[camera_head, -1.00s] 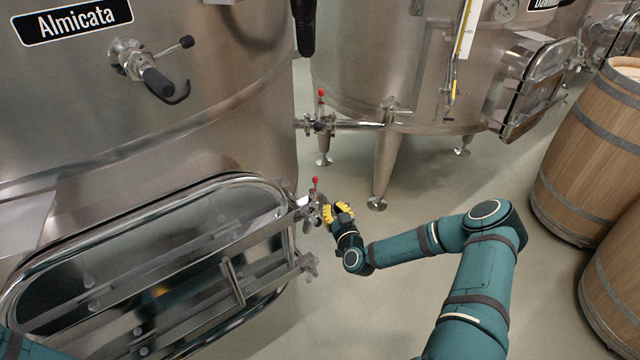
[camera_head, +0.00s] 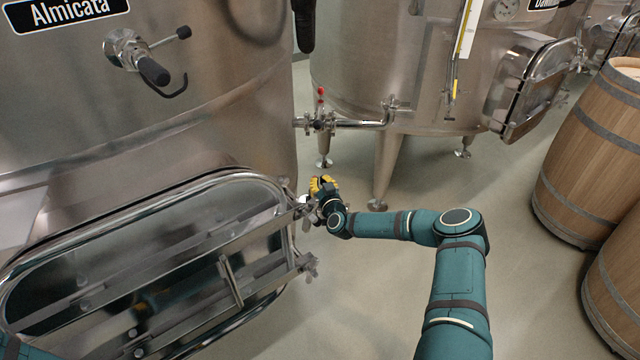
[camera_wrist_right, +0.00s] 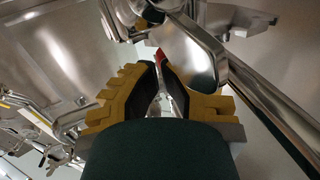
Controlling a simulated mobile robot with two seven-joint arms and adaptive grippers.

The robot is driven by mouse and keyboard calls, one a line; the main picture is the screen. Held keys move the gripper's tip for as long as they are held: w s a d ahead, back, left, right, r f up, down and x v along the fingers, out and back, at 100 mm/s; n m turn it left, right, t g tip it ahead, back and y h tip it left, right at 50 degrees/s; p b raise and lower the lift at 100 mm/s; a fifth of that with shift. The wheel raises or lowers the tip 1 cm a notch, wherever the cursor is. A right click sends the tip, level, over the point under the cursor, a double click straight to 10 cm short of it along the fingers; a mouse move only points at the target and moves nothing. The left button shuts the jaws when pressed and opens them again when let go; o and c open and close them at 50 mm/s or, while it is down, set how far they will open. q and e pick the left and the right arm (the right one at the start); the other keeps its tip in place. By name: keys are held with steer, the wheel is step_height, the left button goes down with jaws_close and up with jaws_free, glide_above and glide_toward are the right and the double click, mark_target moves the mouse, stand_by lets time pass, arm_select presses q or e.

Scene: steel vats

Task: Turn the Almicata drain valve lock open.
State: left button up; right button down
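The Almicata vat (camera_head: 200,90) fills the left of the head view, with its name plate (camera_head: 65,10) at the top. My right gripper (camera_head: 313,196), with yellow and black fingers, is at the vat's lower right edge, beside the hatch. It hides most of the drain valve there. In the right wrist view, its fingers (camera_wrist_right: 160,75) stand a small gap apart, on either side of a slim metal part (camera_wrist_right: 165,100). A red piece (camera_wrist_right: 159,55), likely the valve lock, shows just beyond the fingertips. Contact is not clear. My left gripper is out of view.
The hatch (camera_head: 225,182) with its clamps is just left of my right gripper. Another valve with a red top (camera_head: 320,92) and a pipe (camera_head: 360,124) stand behind it. Wooden barrels (camera_head: 590,150) are at the right. The floor between is clear.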

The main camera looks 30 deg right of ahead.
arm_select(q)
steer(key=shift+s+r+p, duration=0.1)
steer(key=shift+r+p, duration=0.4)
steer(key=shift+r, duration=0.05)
arm_select(e)
steer(key=shift+w+d+r+m+g, duration=0.2)
steer(key=shift+w+d+m+g, duration=0.1)
steer(key=shift+d+m+g, duration=0.15)
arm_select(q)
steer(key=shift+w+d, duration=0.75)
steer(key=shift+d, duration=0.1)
arm_select(e)
steer(key=shift+w+d+f+m+g+y, duration=0.25)
steer(key=shift+m+g+y, duration=0.3)
steer(key=shift+g, duration=0.35)
steer(key=shift+w+d+f+m+g+y, duration=0.2)
steer(key=shift+m+g+y, duration=0.3)
steer(key=shift+g, duration=0.45)
steer(key=shift+w+d+f+m+g+y, duration=0.25)
steer(key=shift+m+g+y, duration=0.15)
steer(key=shift+g+y, duration=0.4)
steer(key=shift+r, duration=0.2)
